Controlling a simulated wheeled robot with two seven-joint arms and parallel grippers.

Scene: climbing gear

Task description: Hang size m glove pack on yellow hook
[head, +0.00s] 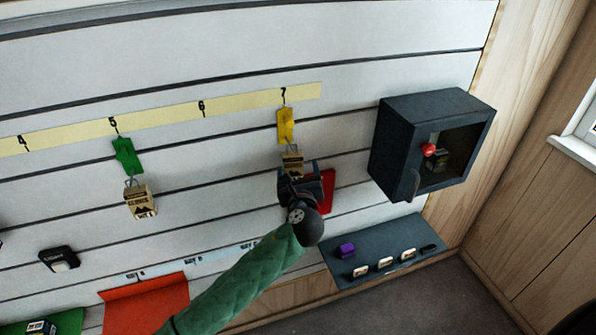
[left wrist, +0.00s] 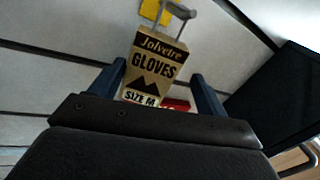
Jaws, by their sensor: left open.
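The size M glove pack (left wrist: 153,68) is a tan and black box printed "GLOVES SIZE M". In the head view the pack (head: 292,158) hangs below the yellow hook (head: 286,125), under the number 7. A grey wire loop (left wrist: 180,10) at the pack's top runs up toward the yellow plate (left wrist: 155,12). My left gripper (head: 298,172) is at the pack's lower end. In the left wrist view its two blue fingers (left wrist: 156,82) stand open on either side of the pack, with gaps visible. My right gripper is not in view.
A second glove pack (head: 140,202) hangs on the green hook (head: 127,156). A dark open-fronted box (head: 407,150) is on the wall at right. A red item (head: 328,190) is just right of my gripper. A grey shelf (head: 345,273) with small items is below.

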